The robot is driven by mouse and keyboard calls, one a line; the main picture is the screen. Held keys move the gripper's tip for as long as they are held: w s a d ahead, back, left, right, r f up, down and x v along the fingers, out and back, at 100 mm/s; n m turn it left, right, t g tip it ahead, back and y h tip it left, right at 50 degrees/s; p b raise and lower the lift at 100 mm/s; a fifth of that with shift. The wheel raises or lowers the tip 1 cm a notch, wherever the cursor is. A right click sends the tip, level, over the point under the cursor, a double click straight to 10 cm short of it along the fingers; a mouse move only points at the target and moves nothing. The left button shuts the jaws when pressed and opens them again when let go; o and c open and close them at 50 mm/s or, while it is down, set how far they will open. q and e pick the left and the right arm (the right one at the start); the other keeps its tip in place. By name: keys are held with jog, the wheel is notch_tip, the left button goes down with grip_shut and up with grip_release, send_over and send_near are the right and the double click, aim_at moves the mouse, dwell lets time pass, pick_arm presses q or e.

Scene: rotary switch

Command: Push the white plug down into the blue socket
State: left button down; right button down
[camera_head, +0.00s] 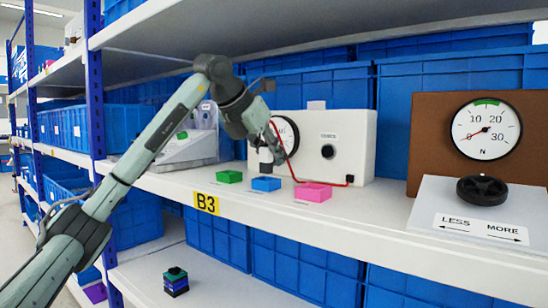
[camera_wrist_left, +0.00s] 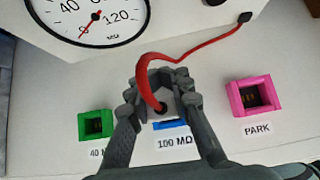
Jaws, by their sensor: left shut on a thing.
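The white plug (camera_wrist_left: 176,92) has a red cable (camera_wrist_left: 150,78) coming out of its top. My left gripper (camera_head: 272,158) is shut on the plug, with one finger on each side of it in the left wrist view (camera_wrist_left: 163,100). The blue socket (camera_head: 266,184) lies on the shelf just below the gripper in the head view. In the left wrist view the blue socket (camera_wrist_left: 170,124) is mostly hidden by the plug and fingers, with its front edge showing above a 100 MΩ label. I cannot tell whether the plug touches the socket. My right gripper is not in view.
A green socket (camera_head: 229,177) and a pink socket (camera_head: 313,192), labelled PARK, flank the blue one. A white meter box (camera_head: 355,140) stands close behind. A panel with a dial (camera_head: 487,130) and black knob (camera_head: 482,189) is at the right.

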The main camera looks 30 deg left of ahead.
pick_arm(q)
jog(key=shift+p, duration=0.7)
dwell(1.1)
jog(key=shift+f+b, duration=1.05)
jog(key=shift+f, duration=0.6)
jog(key=c, duration=1.3)
grip_release()
jog(key=v, duration=1.2)
